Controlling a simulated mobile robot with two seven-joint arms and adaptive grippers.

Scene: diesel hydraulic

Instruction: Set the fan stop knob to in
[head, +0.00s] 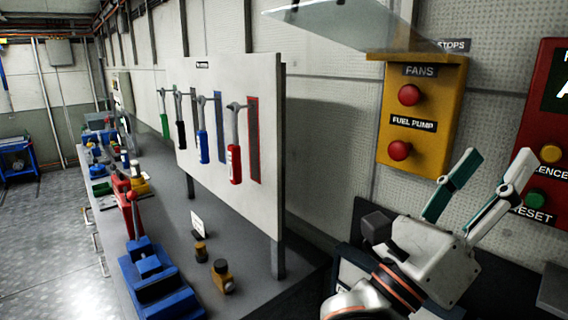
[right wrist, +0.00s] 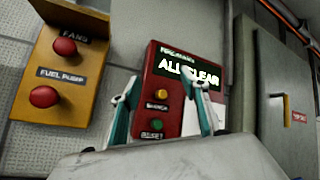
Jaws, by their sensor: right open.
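The fan stop knob (head: 409,95) is a red mushroom knob under the FANS label on a yellow stop box (head: 421,140). It also shows at the upper left of the right wrist view (right wrist: 65,46). The pictures do not make clear whether it is in or out. A similar red fuel pump knob (head: 399,150) sits below it. A clear cover (head: 340,22) stands raised above the box. My right gripper (head: 492,178) is open and empty, below and right of the box, apart from both knobs. In the right wrist view its fingers are in front of the red alarm panel. My left gripper is out of view.
The red panel (right wrist: 160,88) reads ALL CLEAR and has yellow and green buttons. A grey cabinet (right wrist: 285,100) stands right of it.

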